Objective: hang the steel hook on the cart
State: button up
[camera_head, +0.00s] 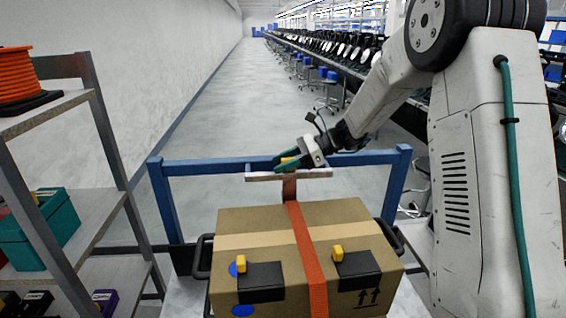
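The steel hook (262,177) shows as a pale flat bar with an orange strap (305,250) running down from it. It is at the blue top rail (215,167) of the cart, in the middle. I cannot tell whether it bears on the rail or is just in front of it. My gripper (289,161) has teal fingers, closed around a small yellow grip just above the bar. The fingers and grip hide part of the rail. The strap passes over a cardboard box (250,220) on the cart.
A shelf rack (108,205) with an orange cable spool (18,75) and a teal bin (60,225) stands at left. The aisle behind the cart is clear.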

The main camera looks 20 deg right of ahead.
jog(key=shift+d, duration=0.1)
jog(key=v, duration=0.7)
jog(key=shift+s+d+r, duration=0.1)
jog(key=shift+d+r, duration=0.1)
jog(key=shift+d, duration=0.05)
jog(key=s+a+r+n+g+h, duration=0.1)
jog(key=s+a+r+n+h, duration=0.15)
jog(key=s, duration=0.45)
jog(key=s+a+r+n+g+h, duration=0.1)
jog(key=s+a+n+h, duration=0.1)
jog(key=s+n, duration=0.35)
jog(key=s+a+r+n+g+h, duration=0.1)
jog(key=s+a+r+n+h, duration=0.1)
jog(key=s, duration=0.6)
jog(key=s+d+f+n+t+h, duration=0.1)
jog(key=s+d+n+h, duration=0.1)
jog(key=s+n, duration=0.3)
jog(key=s+d+f+n+h, duration=0.2)
jog(key=s+n+h, duration=0.3)
jog(key=s, duration=0.7)
jog(key=shift+s+t, duration=0.2)
jog(key=shift+t, duration=0.2)
